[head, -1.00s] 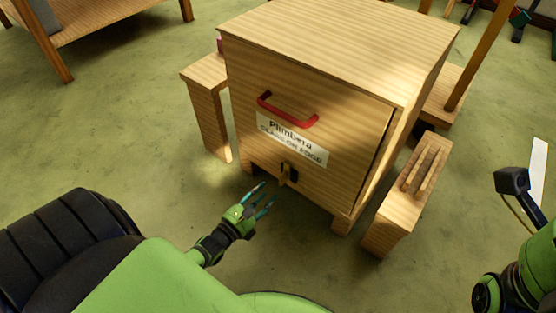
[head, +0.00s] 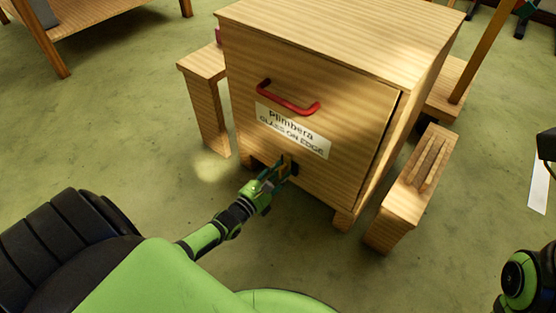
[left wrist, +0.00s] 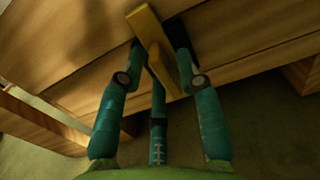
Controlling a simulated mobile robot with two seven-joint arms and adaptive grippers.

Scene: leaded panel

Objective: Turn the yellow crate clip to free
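The yellow clip (left wrist: 158,42) is a short flat bar on the lower front of the wooden crate (head: 345,95). In the left wrist view it runs at a slant between my fingers. My left gripper (head: 272,176) is at the clip, with its teal fingers on either side; it also shows in the left wrist view (left wrist: 160,50). The fingertips are very close to the clip, but I cannot tell whether they press on it. In the head view the fingers hide much of the clip. My right gripper cannot be made out.
A red handle (head: 288,100) and a white label (head: 292,131) are on the crate front above the clip. Wooden stands are at the crate's left (head: 207,100) and right (head: 410,190). Green floor lies open in front.

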